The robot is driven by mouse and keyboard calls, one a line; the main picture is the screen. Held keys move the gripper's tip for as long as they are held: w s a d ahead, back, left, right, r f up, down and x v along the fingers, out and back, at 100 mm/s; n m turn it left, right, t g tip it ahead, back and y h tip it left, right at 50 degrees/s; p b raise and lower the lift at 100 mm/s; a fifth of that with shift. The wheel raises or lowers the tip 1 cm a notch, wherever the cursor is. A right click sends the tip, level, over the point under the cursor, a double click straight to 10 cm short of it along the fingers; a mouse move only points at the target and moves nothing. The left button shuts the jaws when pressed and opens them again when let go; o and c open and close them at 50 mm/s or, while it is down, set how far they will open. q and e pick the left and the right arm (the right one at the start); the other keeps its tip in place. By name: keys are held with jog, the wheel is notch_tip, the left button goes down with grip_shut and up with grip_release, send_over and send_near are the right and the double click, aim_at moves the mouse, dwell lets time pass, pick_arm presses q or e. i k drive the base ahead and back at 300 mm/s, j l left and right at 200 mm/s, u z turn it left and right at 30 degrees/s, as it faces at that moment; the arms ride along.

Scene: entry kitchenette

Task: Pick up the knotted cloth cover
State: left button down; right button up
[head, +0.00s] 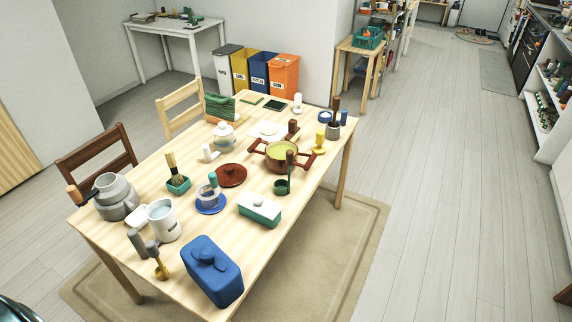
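A blue, box-shaped bundle with a knot-like lump on top, which looks like the knotted cloth cover (224,284), sits at the near corner of the wooden table (123,252). It stands upright, and what is under it is hidden. Neither of my grippers shows in the head view. A dark rounded part is cut off at the bottom left corner; I cannot tell what it is.
Close to the cover stand a yellow-ended utensil (161,270), a white mug (164,222) and a white-and-green butter dish (260,209). A brown pot (281,155) and several other wares crowd the table. Floor right of the table is clear; chairs stand behind it.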

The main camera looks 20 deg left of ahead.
aim_at(218, 275)
jog(key=k+u, duration=0.15)
jog(key=u, duration=1.1)
